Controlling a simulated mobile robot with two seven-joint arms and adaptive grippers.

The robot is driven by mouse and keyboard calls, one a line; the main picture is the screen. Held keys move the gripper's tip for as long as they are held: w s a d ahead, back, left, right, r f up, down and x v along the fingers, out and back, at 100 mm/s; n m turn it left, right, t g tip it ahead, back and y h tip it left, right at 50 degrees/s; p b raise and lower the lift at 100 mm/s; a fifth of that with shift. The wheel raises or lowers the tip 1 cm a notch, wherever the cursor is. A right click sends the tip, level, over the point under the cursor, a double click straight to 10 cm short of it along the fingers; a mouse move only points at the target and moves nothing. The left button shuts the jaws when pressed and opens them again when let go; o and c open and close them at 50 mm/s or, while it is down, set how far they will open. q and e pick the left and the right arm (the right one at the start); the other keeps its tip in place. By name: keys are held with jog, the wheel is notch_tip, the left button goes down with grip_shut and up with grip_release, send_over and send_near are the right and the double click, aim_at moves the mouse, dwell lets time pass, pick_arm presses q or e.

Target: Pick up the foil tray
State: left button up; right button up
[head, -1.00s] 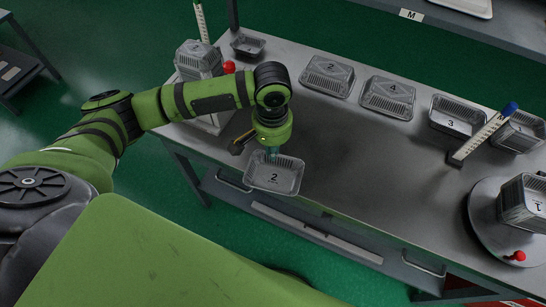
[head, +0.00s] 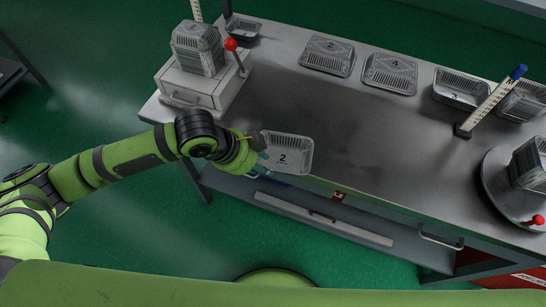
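A silver foil tray (head: 300,142) marked 2 is at the front edge of the metal table. My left gripper (head: 262,158) is at the tray's left side and appears shut on its rim. The fingertips are small and partly hidden by the wrist and tray. The tray looks tilted, its inside facing the camera; I cannot tell whether it touches the table. My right gripper is not in view.
More foil trays, marked 2 (head: 327,56), 4 (head: 390,73) and 3 (head: 462,88), line the back. Stacked trays (head: 197,48) stand on a grey box (head: 198,88) at left. A round turntable (head: 497,181) is at right. The table's middle (head: 370,150) is clear.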

aim_at(271, 168)
pick_arm(q)
jog(key=x, duration=0.2)
jog(key=p+x, duration=0.1)
jog(key=x, duration=0.2)
jog(key=shift+w+d, duration=0.15)
jog(key=shift+d, duration=0.25)
jog(key=shift+w+d+f, duration=0.1)
jog(key=shift+f, duration=0.35)
grip_shut()
